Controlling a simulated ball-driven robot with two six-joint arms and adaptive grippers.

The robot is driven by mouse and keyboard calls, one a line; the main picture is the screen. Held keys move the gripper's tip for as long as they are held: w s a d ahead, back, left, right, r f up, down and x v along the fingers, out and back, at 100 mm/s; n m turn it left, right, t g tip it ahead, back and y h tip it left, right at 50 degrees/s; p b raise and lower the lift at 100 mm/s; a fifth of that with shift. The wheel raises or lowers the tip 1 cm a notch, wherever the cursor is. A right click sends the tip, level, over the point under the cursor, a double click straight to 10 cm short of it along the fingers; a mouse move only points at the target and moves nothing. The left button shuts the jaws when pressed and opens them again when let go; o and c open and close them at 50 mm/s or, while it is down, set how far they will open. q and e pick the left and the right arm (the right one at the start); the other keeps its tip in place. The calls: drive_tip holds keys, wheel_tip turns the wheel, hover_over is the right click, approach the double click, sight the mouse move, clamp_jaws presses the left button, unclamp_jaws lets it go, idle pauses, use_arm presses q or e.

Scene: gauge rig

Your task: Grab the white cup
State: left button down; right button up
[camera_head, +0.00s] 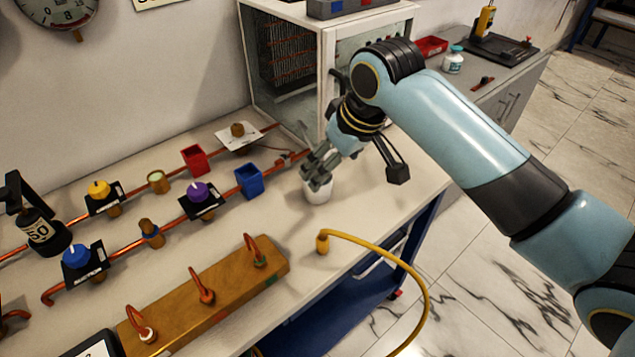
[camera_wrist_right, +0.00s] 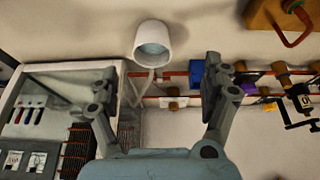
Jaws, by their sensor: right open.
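The white cup (camera_head: 319,192) stands on the bench near its right front edge, partly covered by my right gripper (camera_head: 318,172). The gripper reaches down from the right, with its fingers over and close to the cup's top in the head view. In the right wrist view the cup (camera_wrist_right: 153,36) shows its open mouth, a little beyond the tips of the spread fingers of the right gripper (camera_wrist_right: 158,72) and between them sideways. The gripper is open and holds nothing. I cannot tell whether a finger touches the rim. My left gripper is not in view.
A glass-sided cabinet (camera_head: 328,75) stands close behind the gripper. A blue box (camera_head: 249,181) and a red box (camera_head: 195,159) sit left of the cup. A wooden block (camera_head: 218,290) with hooks and a yellow hose (camera_head: 400,262) lie in front. Copper pipes with valves run along the left.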

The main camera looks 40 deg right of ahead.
sight(321, 197)
drive_tip(key=w+f, duration=0.4)
drive_tip(key=shift+d, duration=0.2)
drive_tip(key=x, duration=0.6)
drive_tip(key=shift+w+d, duration=0.1)
drive_tip(key=shift+d, duration=0.25)
drive_tip(key=c, duration=1.4)
drive_tip(key=shift+r, duration=0.2)
